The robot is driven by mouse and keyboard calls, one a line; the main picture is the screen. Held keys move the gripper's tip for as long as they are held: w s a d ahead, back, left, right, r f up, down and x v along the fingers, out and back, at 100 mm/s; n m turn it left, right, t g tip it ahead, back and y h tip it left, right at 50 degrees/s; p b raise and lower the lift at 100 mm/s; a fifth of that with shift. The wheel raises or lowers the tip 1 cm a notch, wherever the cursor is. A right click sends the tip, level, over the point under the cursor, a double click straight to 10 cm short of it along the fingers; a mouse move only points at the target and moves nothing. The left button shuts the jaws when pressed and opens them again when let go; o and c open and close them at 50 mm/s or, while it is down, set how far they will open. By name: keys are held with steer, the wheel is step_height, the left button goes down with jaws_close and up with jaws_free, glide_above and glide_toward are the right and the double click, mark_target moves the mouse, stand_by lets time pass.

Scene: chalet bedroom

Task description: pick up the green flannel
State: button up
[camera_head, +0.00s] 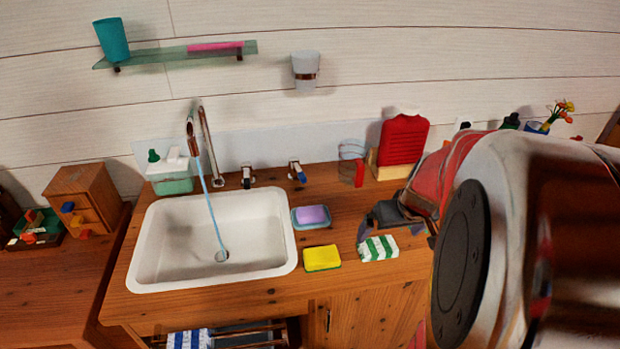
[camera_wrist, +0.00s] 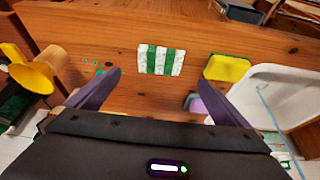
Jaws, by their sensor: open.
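The green flannel (camera_head: 378,248) is a small folded cloth with green and white stripes. It lies on the wooden counter right of the sink, beside the yellow sponge. In the wrist view the flannel (camera_wrist: 161,60) lies ahead of my gripper (camera_wrist: 160,84), between the lines of its two fingers and apart from them. My gripper is open, with nothing between its purple-grey fingers. In the head view my gripper (camera_head: 385,222) is partly seen just behind the flannel, and my arm covers much of the right side.
A yellow sponge (camera_head: 322,258) and a blue soap dish (camera_head: 309,217) with purple soap lie left of the flannel. The white sink (camera_head: 160,270) has running water. A clear cup (camera_head: 352,160) and a red hot-water bottle (camera_head: 403,139) stand behind. Bare counter lies around the flannel.

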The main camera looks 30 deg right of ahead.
glide_above(378, 245)
steer(key=s, duration=0.2)
steer(key=shift+s+a+f, duration=0.1)
steer(key=shift+a+f, duration=0.05)
steer(key=shift+f, duration=1)
steer(key=shift+s+a+f, duration=0.1)
steer(key=shift+a+f, duration=0.05)
steer(key=shift+f, duration=1)
steer(key=shift+w+f, duration=0.1)
steer(key=shift+x, duration=2.55)
steer(key=shift+c, duration=0.6)
steer(key=c, duration=0.9)
